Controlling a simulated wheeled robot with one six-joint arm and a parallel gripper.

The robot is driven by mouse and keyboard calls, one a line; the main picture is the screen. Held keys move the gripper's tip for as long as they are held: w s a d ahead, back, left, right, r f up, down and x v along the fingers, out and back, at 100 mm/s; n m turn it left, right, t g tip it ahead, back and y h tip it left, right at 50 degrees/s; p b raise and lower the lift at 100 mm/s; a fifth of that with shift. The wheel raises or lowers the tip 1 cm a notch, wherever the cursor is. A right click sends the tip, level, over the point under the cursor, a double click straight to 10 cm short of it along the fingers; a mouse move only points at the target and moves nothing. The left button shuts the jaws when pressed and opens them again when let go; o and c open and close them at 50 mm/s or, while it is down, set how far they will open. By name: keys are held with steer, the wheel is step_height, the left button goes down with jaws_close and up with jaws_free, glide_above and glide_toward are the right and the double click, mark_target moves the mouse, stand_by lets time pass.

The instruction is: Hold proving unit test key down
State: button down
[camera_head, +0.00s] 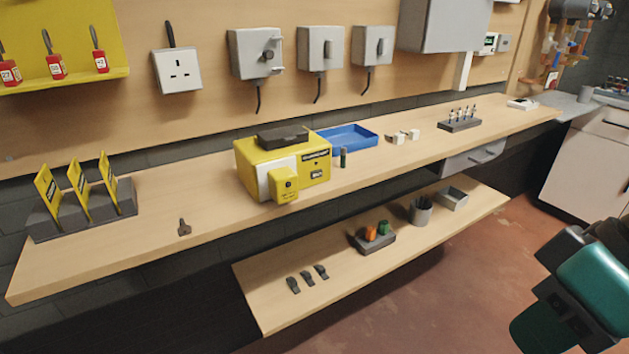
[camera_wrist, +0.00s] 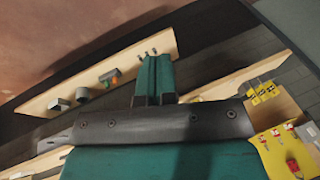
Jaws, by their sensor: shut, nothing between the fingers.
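A yellow box with a white front panel and dark labels (camera_head: 310,170) stands on the bench, a black case (camera_head: 283,138) lying on its top. A smaller yellow unit with a dark round spot on its face (camera_head: 284,186) stands against its front. I take one of these for the proving unit, but cannot tell which; no test key is clear at this size. My gripper (camera_wrist: 154,62) shows in the wrist view, its teal fingers together and empty. It is apart from the yellow units. In the head view, part of my teal arm shows at the lower right, far from them.
The wooden bench (camera_head: 110,255) also holds a blue tray (camera_head: 350,138), a rack of yellow cards (camera_head: 84,208) and a small dark clip (camera_head: 184,228). A lower shelf (camera_head: 265,298) juts out below. Grey boxes (camera_head: 255,53) hang on the wall. The floor before the bench is open.

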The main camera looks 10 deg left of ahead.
steer(key=w+a+f+m+t+y+b, duration=0.2)
steer(key=w+a+m+t+y, duration=0.15)
steer(key=w+a+m, duration=0.35)
steer(key=w+a+f+m+t+y+b, duration=0.25)
steer(key=w+a+m+y, duration=0.3)
steer(key=a+m, duration=0.35)
steer(key=w+d+f+m+t+h+b, duration=0.1)
steer(key=w+m+t, duration=0.6)
steer(key=m, duration=1.1)
steer(key=shift+w+f+m+b, duration=0.4)
steer(key=shift+w+f+b, duration=0.2)
steer(key=shift+w, duration=0.15)
